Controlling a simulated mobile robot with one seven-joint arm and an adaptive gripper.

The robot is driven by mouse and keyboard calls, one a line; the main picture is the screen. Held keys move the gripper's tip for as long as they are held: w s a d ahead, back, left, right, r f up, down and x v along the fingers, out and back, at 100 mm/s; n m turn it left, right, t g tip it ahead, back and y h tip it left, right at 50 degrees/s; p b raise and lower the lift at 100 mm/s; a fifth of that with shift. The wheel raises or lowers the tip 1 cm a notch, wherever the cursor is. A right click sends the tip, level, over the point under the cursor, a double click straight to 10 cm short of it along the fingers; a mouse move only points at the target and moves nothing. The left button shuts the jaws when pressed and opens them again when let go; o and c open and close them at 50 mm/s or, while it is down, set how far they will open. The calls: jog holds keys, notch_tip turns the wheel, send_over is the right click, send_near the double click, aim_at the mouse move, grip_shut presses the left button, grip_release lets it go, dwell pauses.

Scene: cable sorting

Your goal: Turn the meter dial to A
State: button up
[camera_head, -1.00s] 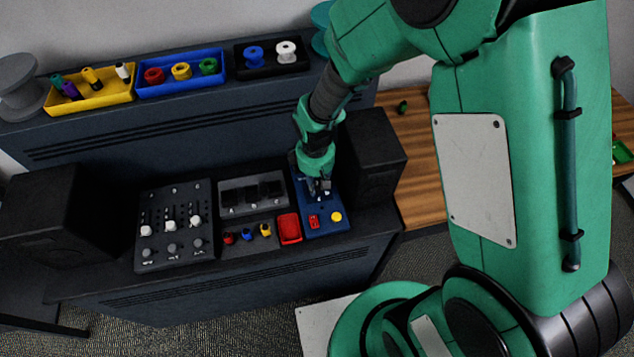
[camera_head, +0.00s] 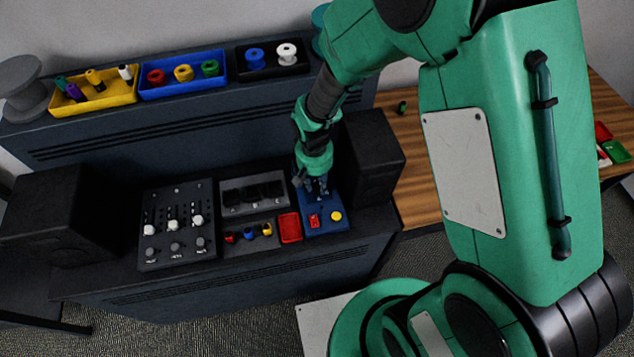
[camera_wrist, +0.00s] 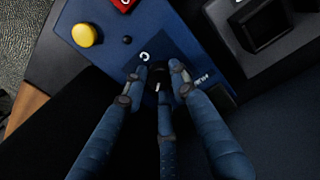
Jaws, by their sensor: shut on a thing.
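The blue meter panel (camera_head: 325,222) sits at the right end of the console, with a red part (camera_head: 314,220) and a yellow button (camera_head: 336,216) at its front. My gripper (camera_head: 318,188) points down over the back part of this panel. In the wrist view, the black meter dial (camera_wrist: 157,72) with a small white mark lies between my fingers (camera_wrist: 153,85), which are shut on it. Other white print is too small or partly covered to read, and I cannot make out an A.
A black box (camera_head: 372,150) stands close to the right of the panel. A red tray (camera_head: 289,227) and a slider panel (camera_head: 177,225) lie to the left. Yellow (camera_head: 95,104), blue (camera_head: 183,88) and black (camera_head: 271,69) trays of spools stand on the shelf behind.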

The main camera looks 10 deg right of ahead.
aim_at(315, 186)
jog(key=shift+m, duration=0.4)
jog(key=o, duration=1.2)
jog(key=shift+c, duration=0.2)
jog(key=shift+r, duration=0.1)
notch_tip(315, 186, up, 12)
jog(key=shift+a, duration=0.25)
